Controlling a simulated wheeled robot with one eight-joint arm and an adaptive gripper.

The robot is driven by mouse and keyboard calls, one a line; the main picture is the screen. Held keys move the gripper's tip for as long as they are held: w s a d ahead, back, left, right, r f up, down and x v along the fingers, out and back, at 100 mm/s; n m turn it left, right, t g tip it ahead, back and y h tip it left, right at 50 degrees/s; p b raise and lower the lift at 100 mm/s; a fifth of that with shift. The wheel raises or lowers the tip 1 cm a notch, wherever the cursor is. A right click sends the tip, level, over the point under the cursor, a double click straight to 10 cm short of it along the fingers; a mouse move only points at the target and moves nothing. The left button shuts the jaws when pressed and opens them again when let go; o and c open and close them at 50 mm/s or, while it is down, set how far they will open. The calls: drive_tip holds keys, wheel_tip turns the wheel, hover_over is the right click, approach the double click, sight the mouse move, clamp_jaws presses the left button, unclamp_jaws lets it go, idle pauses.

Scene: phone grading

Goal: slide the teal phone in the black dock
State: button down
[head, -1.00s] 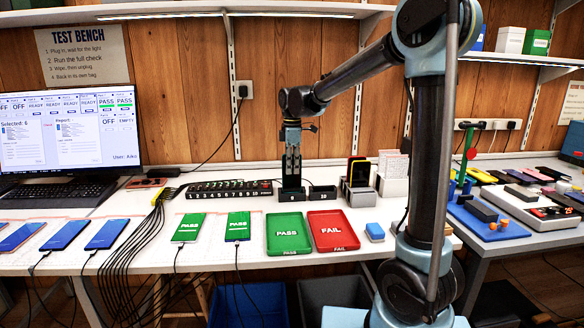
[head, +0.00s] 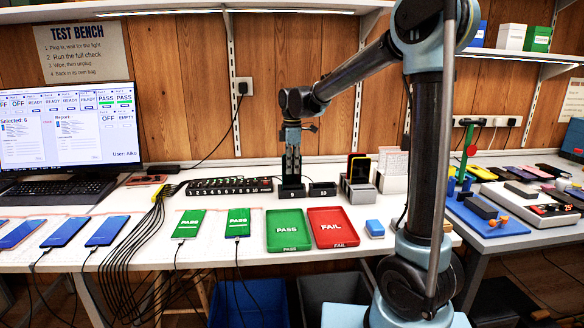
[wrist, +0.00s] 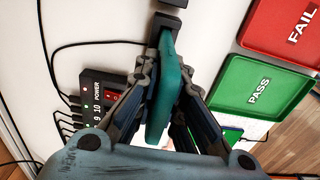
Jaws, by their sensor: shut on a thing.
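The teal phone (wrist: 163,92) is upright in the wrist view, seen nearly along its edge, between the two fingers of my gripper (wrist: 166,72). The gripper is shut on it. The phone's lower end meets the black dock (wrist: 168,22) in the wrist view; how deep it sits cannot be told. In the head view, my gripper (head: 291,168) points straight down just above this dock (head: 291,191), marked 9. The phone there is mostly hidden by the fingers.
A second black dock (head: 322,189), marked 10, stands right beside. A numbered power hub (head: 228,186) lies left. The green PASS tray (head: 287,246) and red FAIL tray (head: 333,242) lie in front. A grey holder (head: 361,193) stands right. Black cables cross the bench at left.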

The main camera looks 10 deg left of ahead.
drive_tip(key=shift+f, duration=0.4)
drive_tip(key=c, duration=1.6)
unclamp_jaws()
drive_tip(key=shift+r, duration=0.1)
drive_tip(key=shift+r, duration=3.4)
